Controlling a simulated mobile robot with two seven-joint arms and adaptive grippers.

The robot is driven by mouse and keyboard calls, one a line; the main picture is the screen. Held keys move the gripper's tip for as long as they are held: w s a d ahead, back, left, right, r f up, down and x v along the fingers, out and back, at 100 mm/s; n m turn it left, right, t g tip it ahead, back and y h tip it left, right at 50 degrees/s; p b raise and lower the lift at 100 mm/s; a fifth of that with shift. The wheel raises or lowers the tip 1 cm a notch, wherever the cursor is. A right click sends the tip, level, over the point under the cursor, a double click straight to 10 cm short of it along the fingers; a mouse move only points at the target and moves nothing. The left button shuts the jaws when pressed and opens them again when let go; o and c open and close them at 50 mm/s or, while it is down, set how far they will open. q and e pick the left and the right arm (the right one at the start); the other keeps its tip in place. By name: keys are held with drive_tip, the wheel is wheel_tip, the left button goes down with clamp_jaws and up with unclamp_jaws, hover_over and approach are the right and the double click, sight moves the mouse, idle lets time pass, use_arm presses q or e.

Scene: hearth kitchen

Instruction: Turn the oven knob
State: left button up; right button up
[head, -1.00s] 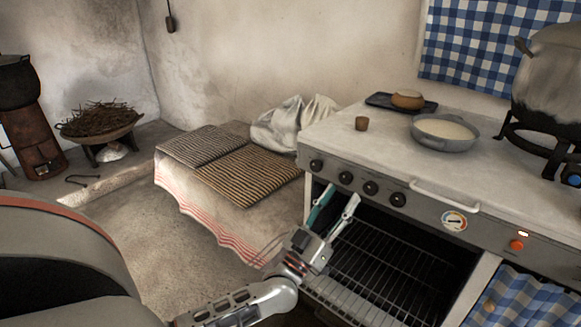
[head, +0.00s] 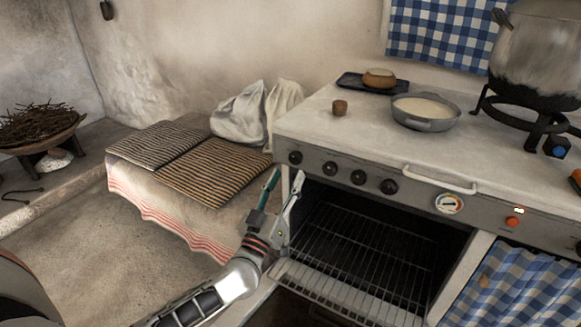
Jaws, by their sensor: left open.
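The stove's grey front panel (head: 405,188) carries a row of several black knobs at its left part. The leftmost knob (head: 295,157) is near the panel's left end, and the rightmost black knob (head: 389,186) is left of the handle. Which one is the oven knob I cannot tell. My left gripper (head: 285,182) is open and empty, its fingers pointing up just below the leftmost knobs, in front of the oven's left edge. It does not appear to touch a knob. My right gripper is not in view.
The oven (head: 370,245) is open, with a wire rack inside. A bar handle (head: 440,181), a dial gauge (head: 449,203) and a red button (head: 512,222) are further right on the panel. A pan (head: 425,112) and a large pot (head: 545,60) stand on top. Striped mats (head: 205,175) lie on the ledge at left.

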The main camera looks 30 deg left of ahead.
sight(294, 162)
use_arm(q)
drive_tip(key=shift+x, duration=2.3)
drive_tip(key=shift+f, duration=0.1)
drive_tip(key=c, duration=1.1)
